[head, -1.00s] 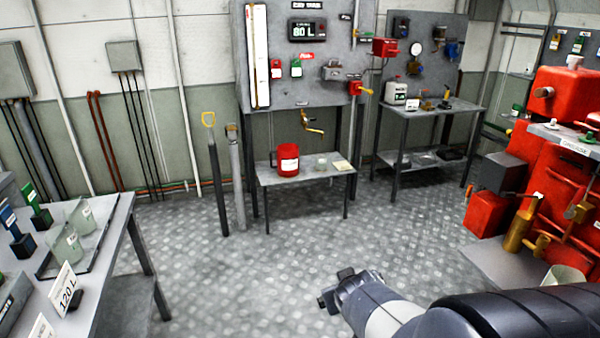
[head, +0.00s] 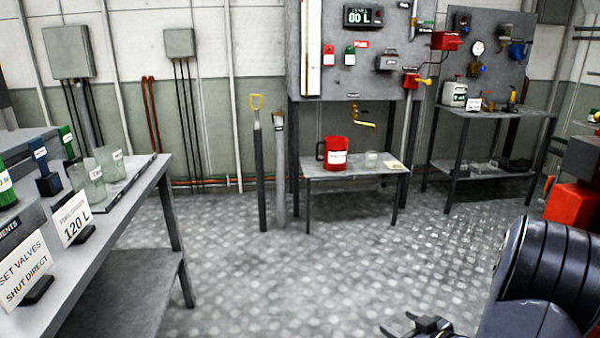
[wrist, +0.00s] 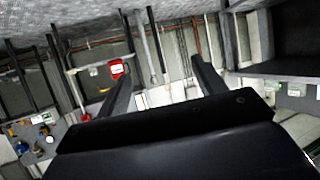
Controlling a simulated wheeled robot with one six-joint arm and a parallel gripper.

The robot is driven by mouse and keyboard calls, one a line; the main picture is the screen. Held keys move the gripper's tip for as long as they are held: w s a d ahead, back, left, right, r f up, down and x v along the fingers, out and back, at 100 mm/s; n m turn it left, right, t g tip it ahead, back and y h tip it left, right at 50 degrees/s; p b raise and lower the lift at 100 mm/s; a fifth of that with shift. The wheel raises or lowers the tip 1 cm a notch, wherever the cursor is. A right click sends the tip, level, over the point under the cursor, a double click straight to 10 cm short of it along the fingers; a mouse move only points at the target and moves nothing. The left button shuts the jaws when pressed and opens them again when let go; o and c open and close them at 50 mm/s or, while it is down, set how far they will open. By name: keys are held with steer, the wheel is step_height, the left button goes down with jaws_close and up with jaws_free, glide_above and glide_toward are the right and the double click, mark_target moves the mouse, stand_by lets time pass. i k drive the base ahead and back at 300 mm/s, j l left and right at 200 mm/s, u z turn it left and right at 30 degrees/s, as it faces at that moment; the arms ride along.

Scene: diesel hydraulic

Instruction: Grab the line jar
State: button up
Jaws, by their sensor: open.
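Two clear glass jars with small white labels stand in a shallow dark tray on the left bench: a nearer jar (head: 90,187) and a farther jar (head: 113,167). Their labels are too small to read surely, so I cannot tell which is the line jar. Pale jars also show at the right of the wrist view (wrist: 296,90). My gripper (head: 418,325) is open and empty at the bottom of the head view, far right of the bench. Its two fingers stand apart in the wrist view (wrist: 163,68).
The left bench (head: 165,172) carries a "120 L" card (head: 72,217), a "shut direct" sign (head: 22,272) and green and blue handled items. A low table (head: 330,180) holds a red jug (head: 336,154) and a small clear jar (head: 371,160). The floor (head: 290,275) between is clear.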

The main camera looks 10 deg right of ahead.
mark_target(370, 155)
steer(key=i+l+z, duration=0.35)
steer(key=i, duration=0.35)
steer(key=i+z, duration=0.3)
steer(key=i, duration=2.15)
steer(key=i+l+u, duration=0.1)
steer(key=i+u, duration=0.15)
steer(key=i, duration=0.25)
steer(key=i+l+u, duration=0.25)
steer(key=i, duration=0.25)
steer(key=j, duration=0.1)
